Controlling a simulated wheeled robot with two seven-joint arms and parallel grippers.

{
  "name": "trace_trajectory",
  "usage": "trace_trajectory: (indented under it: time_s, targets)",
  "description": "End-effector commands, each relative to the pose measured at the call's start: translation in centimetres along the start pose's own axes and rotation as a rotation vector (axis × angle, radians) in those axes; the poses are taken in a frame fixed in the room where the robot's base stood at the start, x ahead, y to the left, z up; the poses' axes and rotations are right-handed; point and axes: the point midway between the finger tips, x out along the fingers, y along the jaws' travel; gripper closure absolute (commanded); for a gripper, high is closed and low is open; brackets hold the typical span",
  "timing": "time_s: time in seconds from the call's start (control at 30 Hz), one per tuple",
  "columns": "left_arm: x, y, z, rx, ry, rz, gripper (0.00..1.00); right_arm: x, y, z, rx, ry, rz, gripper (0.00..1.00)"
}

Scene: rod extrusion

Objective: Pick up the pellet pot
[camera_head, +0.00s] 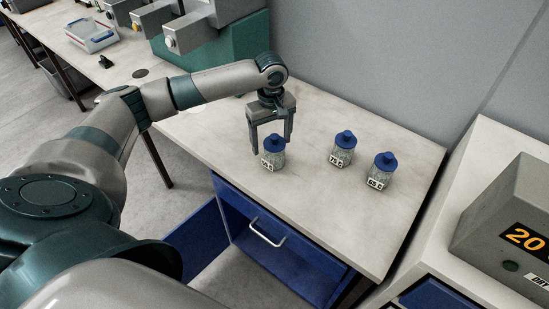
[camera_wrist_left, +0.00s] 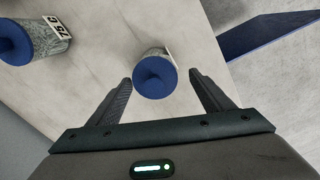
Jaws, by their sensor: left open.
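Three pellet pots with blue lids and speckled bodies stand upright on the pale table. The left pot (camera_head: 273,153) is just in front of and below my left gripper (camera_head: 270,146). The middle pot (camera_head: 343,149) is labelled 75 C, and the right pot (camera_head: 381,171) seems to read 65 C. My left gripper is open and points down, with nothing held. In the left wrist view, the blue lid of the left pot (camera_wrist_left: 154,77) shows between and beyond the open fingertips (camera_wrist_left: 160,80). The middle pot (camera_wrist_left: 30,42) is at the upper left there. My right gripper is not in view.
The table (camera_head: 310,212) has free room around the pots. A blue drawer with a handle (camera_head: 266,234) is below its front edge. A grey box with an orange 20 display (camera_head: 510,225) stands on the right bench. Machines and a tray (camera_head: 90,38) are at the upper left.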

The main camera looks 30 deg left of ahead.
Motion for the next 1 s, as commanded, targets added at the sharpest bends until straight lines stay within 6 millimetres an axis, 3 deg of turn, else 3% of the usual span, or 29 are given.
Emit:
trace_trajectory:
  time_s: [0.17,0.6,1.0]
  targets:
    - [0.5,0.1,0.2,0.0,-0.001,-0.002,0.26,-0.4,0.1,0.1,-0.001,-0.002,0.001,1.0]
    - [5.0,0.6,0.7,0.0,0.0,-0.002,0.26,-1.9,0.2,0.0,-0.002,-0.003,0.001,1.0]
    - [5.2,0.6,0.7,0.001,0.0,0.0,0.26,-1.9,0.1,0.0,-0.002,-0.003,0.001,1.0]
